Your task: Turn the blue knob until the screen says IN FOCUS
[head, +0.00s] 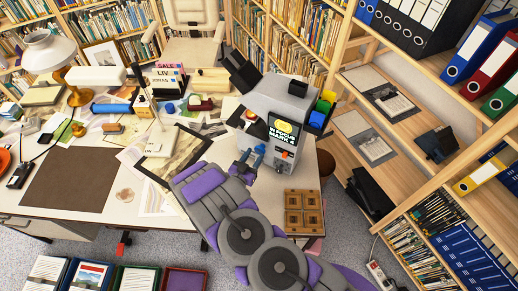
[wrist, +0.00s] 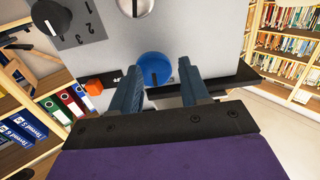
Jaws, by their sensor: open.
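A grey machine (head: 270,102) stands on the right end of the desk. Its small dark screen (head: 284,136) shows a yellow disc and text that looks like "IN FOCUS MARK 4". My gripper (wrist: 160,78) is open at the knob, with one finger on each side. The right finger stands apart from the knob; whether the left finger touches it is unclear. In the head view my gripper (head: 251,161) is low at the machine's front, and the knob is hard to separate from the fingers.
An orange-red button (wrist: 100,84) is beside the knob, and a black dial (wrist: 50,17) with numbers is on the same panel. A wooden block with knobs (head: 304,212) stands right of my arm.

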